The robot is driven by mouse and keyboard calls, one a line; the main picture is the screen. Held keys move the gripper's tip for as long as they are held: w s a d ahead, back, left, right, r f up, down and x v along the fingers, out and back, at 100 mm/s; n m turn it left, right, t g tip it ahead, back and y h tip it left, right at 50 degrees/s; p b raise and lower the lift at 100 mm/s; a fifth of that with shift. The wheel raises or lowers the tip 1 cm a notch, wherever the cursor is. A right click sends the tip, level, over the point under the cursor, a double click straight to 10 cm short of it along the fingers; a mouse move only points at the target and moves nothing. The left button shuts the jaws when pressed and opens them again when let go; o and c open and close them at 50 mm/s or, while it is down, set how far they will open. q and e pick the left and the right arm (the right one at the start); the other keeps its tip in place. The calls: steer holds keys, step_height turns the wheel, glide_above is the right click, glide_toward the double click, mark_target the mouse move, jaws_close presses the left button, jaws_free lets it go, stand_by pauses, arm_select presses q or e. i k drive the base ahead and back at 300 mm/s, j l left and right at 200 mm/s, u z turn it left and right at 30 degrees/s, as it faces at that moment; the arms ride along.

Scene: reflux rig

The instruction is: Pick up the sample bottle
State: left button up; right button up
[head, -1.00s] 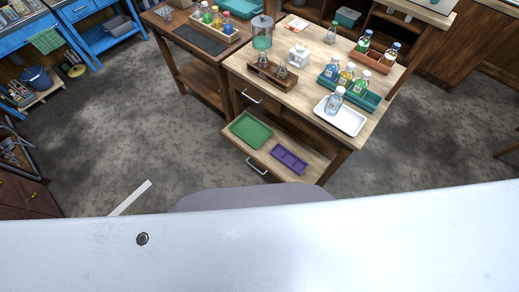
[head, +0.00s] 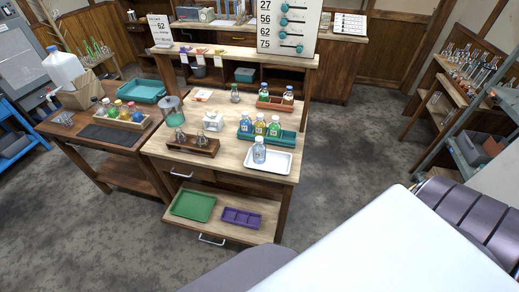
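A clear bottle (head: 259,151) with a pale label stands upright on the white tray (head: 282,168) at the table's front right; it looks like the sample bottle, though I cannot read its label. Another small bottle (head: 235,94) with a dark green cap stands alone at the back of the table. Blue, yellow and green bottles stand in a teal rack (head: 285,142) just behind the white tray. Neither of my grippers shows in the head view, so I cannot see their fingers.
The wooden table (head: 227,162) has an open drawer with a green tray (head: 194,206) and a purple tray (head: 241,217). A wooden rack (head: 193,148) holds small flasks beside a glass jar (head: 173,112). A side table (head: 150,150) adjoins left. Floor at right is clear.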

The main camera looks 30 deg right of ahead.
mark_target(258, 150)
steer(key=i+j+z, duration=0.15)
steer(key=j+z, duration=0.15)
steer(key=z, duration=0.15)
steer(key=i+j+z, duration=0.1)
steer(key=j+z, duration=0.5)
steer(key=z, duration=0.25)
steer(key=j+z, duration=0.7)
steer(key=z, duration=0.2)
steer(key=k+j+z, duration=0.2)
steer(key=z, duration=0.2)
steer(key=j, duration=0.1)
